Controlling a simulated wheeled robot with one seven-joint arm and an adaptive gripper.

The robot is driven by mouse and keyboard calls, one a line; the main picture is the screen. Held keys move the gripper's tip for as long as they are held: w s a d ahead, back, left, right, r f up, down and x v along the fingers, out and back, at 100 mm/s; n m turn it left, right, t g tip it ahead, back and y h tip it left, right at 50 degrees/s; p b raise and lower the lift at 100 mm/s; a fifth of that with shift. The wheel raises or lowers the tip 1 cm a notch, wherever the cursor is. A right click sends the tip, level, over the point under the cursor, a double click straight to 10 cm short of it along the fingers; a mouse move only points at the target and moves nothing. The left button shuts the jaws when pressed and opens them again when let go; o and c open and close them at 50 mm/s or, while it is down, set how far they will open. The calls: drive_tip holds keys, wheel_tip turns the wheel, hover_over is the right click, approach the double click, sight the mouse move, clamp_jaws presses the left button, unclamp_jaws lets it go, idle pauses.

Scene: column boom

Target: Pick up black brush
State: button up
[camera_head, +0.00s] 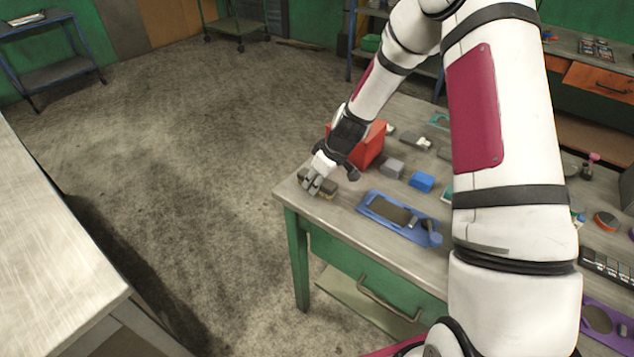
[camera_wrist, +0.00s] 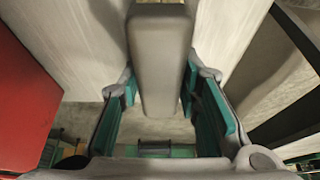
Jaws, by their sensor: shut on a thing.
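The black brush (camera_head: 329,189) is a small dark block with a tan part, at the near left corner of the workbench in the head view. My gripper (camera_head: 314,184) is around its left part and partly hides it. In the wrist view the brush (camera_wrist: 161,60) appears as a long grey-brown block between the teal-padded fingers of my gripper (camera_wrist: 160,88). The fingers are shut on it. I cannot tell whether the brush rests on the table or is slightly raised.
A red box (camera_head: 369,147) stands close behind my gripper. A grey block (camera_head: 393,168), a blue block (camera_head: 422,181) and a blue tray (camera_head: 383,208) lie to the right. The green-legged bench (camera_head: 350,236) ends just left of the gripper. Open floor (camera_head: 190,130) lies beyond.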

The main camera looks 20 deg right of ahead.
drive_tip(key=shift+r, duration=0.6)
drive_tip(key=v, duration=0.3)
drive_tip(key=shift+w+a+r, duration=0.1)
drive_tip(key=shift+w+a, duration=0.05)
drive_tip(key=shift+w, duration=0.1)
drive_tip(key=s+d, duration=0.1)
drive_tip(key=s, duration=0.4)
drive_tip(key=s+d, duration=0.1)
drive_tip(key=s, duration=0.4)
drive_tip(key=s+d+r, duration=0.1)
drive_tip(key=s+d, duration=0.1)
drive_tip(key=s, duration=0.3)
drive_tip(key=shift+r+p, duration=0.15)
drive_tip(key=shift+p, duration=0.2)
drive_tip(key=o, duration=0.6)
drive_tip(key=shift+w, duration=0.1)
drive_tip(key=c, duration=0.4)
